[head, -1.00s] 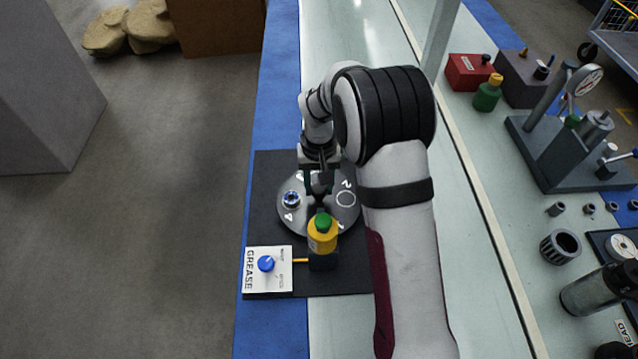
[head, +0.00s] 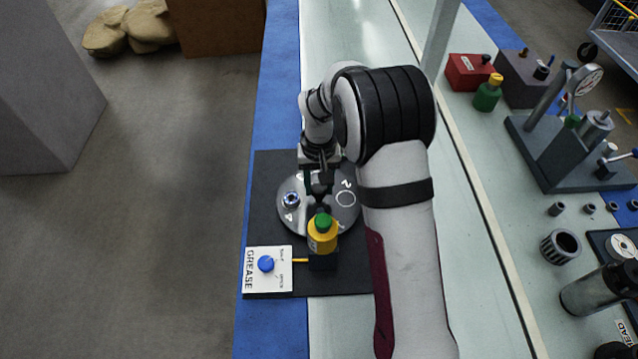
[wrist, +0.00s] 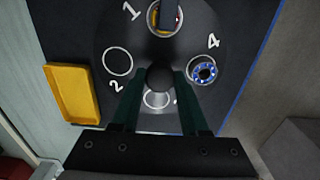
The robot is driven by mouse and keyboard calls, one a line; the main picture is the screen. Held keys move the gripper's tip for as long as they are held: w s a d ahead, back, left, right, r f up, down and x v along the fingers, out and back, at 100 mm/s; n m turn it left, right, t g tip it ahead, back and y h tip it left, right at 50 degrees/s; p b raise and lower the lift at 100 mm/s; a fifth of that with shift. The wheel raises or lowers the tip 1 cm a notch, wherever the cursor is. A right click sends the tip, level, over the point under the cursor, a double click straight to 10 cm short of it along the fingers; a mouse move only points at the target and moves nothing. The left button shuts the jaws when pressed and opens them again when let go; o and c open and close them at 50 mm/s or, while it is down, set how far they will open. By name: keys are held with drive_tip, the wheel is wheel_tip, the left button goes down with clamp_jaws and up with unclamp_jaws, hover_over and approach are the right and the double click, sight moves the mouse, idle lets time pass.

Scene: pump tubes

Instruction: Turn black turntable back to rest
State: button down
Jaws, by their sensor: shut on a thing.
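The turntable (head: 343,217) is a grey disc on a black base plate, with a dark round knob (wrist: 160,77) at its centre. Numbered ring-marked places lie around it in the wrist view. A blue-and-metal ring part (wrist: 203,71) sits at place 4; it also shows in the head view (head: 291,199). Place 1 (wrist: 165,18) lies under the dispenser, at the top of the wrist view. My gripper (wrist: 160,88) is over the disc with its two fingers closed on the knob. The fingers partly cover the place nearest me.
A yellow grease dispenser with a green cap (head: 322,234) stands at the disc's near edge. Beside it is a white GREASE panel with a blue knob (head: 266,264). A yellow tray (wrist: 73,93) lies beside the disc. Fixtures and metal parts stand to the right.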

sight(319, 188)
drive_tip(key=shift+n, duration=4.5)
drive_tip(key=shift+c, duration=2.1)
unclamp_jaws()
drive_tip(key=shift+r, duration=0.1)
wheel_tip(319, 188, up, 16)
drive_tip(key=shift+f, duration=0.2)
